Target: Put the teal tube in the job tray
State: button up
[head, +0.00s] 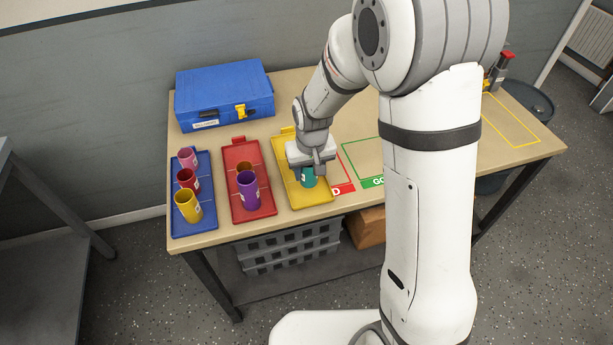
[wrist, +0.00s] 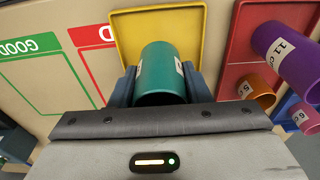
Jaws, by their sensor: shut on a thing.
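The teal tube (head: 308,177) is between the fingers of my gripper (head: 312,166), over the front part of the yellow tray (head: 290,190). In the wrist view the teal tube (wrist: 162,72) shows between both fingers, with the yellow tray (wrist: 190,20) behind it. My gripper is shut on the tube. I cannot tell whether the tube's bottom touches the tray. A red tray (head: 240,207) and a blue tray (head: 206,215) lie to the left. No readable label shows which one is the job tray.
The red tray holds a purple tube (head: 248,190) and an orange tube (head: 244,167). The blue tray holds yellow (head: 188,206), red (head: 187,180) and pink (head: 187,158) tubes. A blue case (head: 224,95) stands behind. Red and green marked areas lie right of the yellow tray.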

aim_at(309, 180)
jog(key=shift+s+f, duration=0.1)
jog(key=shift+f, duration=1.7)
jog(key=shift+f, duration=0.1)
jog(key=shift+f, duration=0.15)
jog(key=o, duration=1.1)
jog(key=shift+r, duration=0.6)
jog(key=r, duration=0.3)
jog(key=s+r, duration=0.1)
jog(key=r, duration=0.7)
jog(key=shift+s+d+r, duration=0.2)
jog(key=shift+s+d, duration=0.05)
jog(key=s+d+r+m, duration=0.1)
jog(key=s+d+r, duration=0.2)
jog(key=s, duration=0.3)
jog(key=s+d+r+m+t, duration=0.1)
jog(key=s+d+r, duration=0.1)
jog(key=s+d, duration=0.4)
jog(key=s+d+r+m, duration=0.1)
jog(key=s+d+r, duration=0.2)
jog(key=s, duration=0.3)
jog(key=shift+d+r, duration=0.3)
jog(key=shift+d, duration=0.5)
